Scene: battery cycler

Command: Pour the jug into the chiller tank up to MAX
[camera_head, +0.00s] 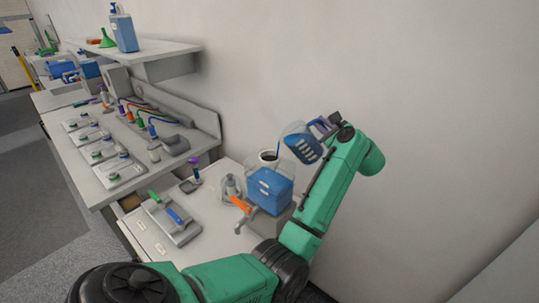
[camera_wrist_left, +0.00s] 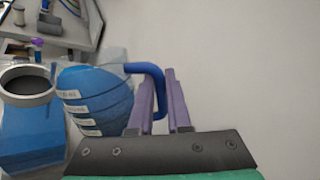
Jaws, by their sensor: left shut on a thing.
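The clear chiller tank (camera_head: 270,184) stands on the bench with blue liquid in its lower part and a dark round opening on top. Its opening also shows at the left of the left wrist view (camera_wrist_left: 27,82). I cannot read a MAX mark. The jug (camera_head: 301,142) holds blue liquid and is tilted with its mouth towards the opening. A thin blue streak runs from its lip down towards the opening. My left gripper (camera_head: 326,124) is shut on the jug's blue handle (camera_wrist_left: 157,82), its purple fingers on either side. My right gripper is out of view.
Cell holders (camera_head: 105,150) and cables fill the bench behind. A shelf (camera_head: 165,50) carries a blue bottle (camera_head: 123,32). The wall is close behind.

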